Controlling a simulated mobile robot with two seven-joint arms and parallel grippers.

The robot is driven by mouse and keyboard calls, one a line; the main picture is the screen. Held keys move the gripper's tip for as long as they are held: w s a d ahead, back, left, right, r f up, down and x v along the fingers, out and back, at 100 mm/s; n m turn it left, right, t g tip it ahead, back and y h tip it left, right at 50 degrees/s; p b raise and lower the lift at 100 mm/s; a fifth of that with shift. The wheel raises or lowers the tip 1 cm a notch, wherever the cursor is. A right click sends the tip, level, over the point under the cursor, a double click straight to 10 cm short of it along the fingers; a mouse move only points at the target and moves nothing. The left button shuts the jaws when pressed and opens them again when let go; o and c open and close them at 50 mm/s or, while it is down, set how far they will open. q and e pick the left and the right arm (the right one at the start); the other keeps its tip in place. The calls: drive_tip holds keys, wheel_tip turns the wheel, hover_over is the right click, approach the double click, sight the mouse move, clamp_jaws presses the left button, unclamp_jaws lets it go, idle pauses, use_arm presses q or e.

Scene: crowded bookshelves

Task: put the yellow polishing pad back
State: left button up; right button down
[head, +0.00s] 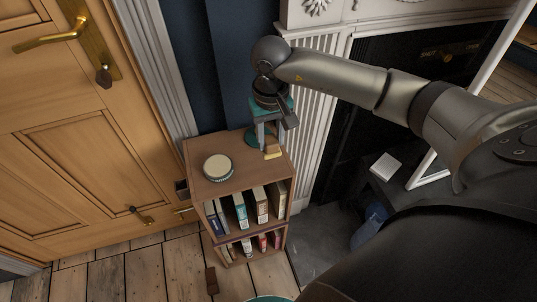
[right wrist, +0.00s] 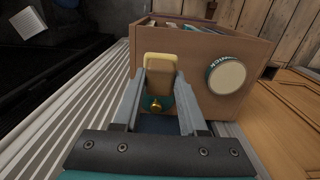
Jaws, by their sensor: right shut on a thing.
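In the right wrist view the pad (right wrist: 160,64) sits between the fingertips. My right gripper (head: 267,143) points down and is shut on it; it also shows in the right wrist view (right wrist: 160,84). I cannot tell whether the pad touches the wooden top. A teal round thing with a brass knob (right wrist: 157,104) is just behind the pad, partly hidden by the fingers. My left gripper is not in view.
The small wooden bookcase (head: 192,150) holds several upright books on two shelves. A round tin with a cream lid (head: 218,167) stands left on its top, with bare wood between. A white fluted surround (head: 310,110) rises close on the right, and a wooden door (head: 80,150) is left.

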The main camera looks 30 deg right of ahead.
sight(270, 151)
wheel_tip(270, 151, down, 5)
drive_tip(key=shift+f+b, duration=0.1)
drive_tip(key=shift+b, duration=0.6)
drive_tip(key=shift+f, duration=0.3)
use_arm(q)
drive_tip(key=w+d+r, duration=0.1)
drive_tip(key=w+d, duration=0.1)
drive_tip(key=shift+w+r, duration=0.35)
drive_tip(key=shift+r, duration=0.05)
use_arm(e)
drive_tip(key=shift+c, duration=2.3)
unclamp_jaws()
drive_tip(key=shift+r, duration=0.1)
drive_tip(key=shift+w+r, duration=0.1)
drive_tip(key=shift+r, duration=0.15)
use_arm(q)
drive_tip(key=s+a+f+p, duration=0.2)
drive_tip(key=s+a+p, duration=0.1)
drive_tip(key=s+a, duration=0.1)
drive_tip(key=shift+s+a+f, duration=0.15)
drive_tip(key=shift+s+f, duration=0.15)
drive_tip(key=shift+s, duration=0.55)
use_arm(e)
wheel_tip(270, 151, up, 11)
drive_tip(key=shift+r, duration=0.2)
